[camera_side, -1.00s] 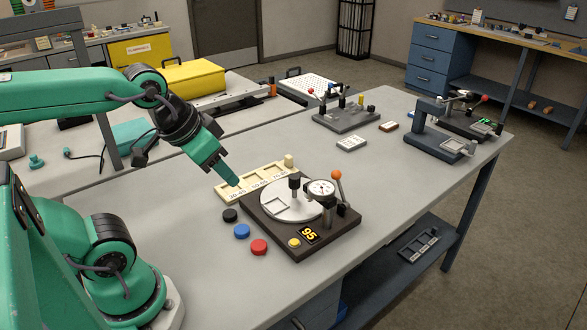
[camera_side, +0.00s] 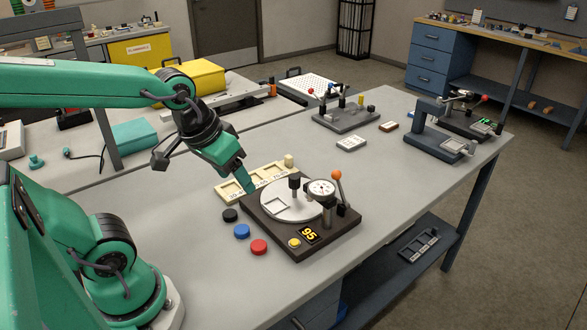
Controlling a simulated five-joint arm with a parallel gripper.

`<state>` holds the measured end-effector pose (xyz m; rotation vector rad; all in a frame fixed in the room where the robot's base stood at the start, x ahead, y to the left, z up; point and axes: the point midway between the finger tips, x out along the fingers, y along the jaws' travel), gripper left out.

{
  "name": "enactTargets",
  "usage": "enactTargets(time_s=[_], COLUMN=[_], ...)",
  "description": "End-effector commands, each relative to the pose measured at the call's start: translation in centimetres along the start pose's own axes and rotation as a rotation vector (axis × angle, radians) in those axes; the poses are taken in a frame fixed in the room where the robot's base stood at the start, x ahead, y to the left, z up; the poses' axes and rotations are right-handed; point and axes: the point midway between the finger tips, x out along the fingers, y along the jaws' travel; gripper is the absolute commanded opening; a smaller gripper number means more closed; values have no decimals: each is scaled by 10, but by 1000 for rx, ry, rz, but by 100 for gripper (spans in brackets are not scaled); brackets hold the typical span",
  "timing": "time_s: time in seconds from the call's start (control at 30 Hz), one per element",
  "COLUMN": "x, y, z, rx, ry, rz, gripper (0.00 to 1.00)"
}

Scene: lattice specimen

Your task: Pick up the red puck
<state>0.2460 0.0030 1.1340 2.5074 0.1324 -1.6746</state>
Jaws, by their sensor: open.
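The red puck (camera_side: 259,247) lies flat on the grey table, close to the front left edge of a dark tester base. A blue puck (camera_side: 242,231) and a black puck (camera_side: 230,215) lie in a row behind it, up and to the left. My gripper (camera_side: 248,187) points down, above and behind the pucks, by the left end of a cream rack. It is open and holds nothing that I can see. Its fingers overlap in this view, so the gap between them is hard to see.
The dark tester (camera_side: 328,238) with a round plate, dial, orange-knobbed lever and "95" display stands right of the pucks. The cream slotted rack (camera_side: 270,174) lies behind it. Other fixtures (camera_side: 345,117) stand farther back. The table left and front of the pucks is clear.

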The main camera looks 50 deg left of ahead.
Motion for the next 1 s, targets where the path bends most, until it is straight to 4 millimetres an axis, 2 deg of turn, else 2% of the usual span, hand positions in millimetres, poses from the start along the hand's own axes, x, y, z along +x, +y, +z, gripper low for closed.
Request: enactTargets(time_s=[0.37, 0.7, 0.8, 1.0], x=[61, 119, 133, 150], y=[-4, -10, -12, -14], z=[-9, -4, -1, 3], rx=[-252, -477, -530, -594], ry=[-164, -295, -324, -356], rz=[-49, -122, -142, -168], gripper=[61, 61, 61, 61])
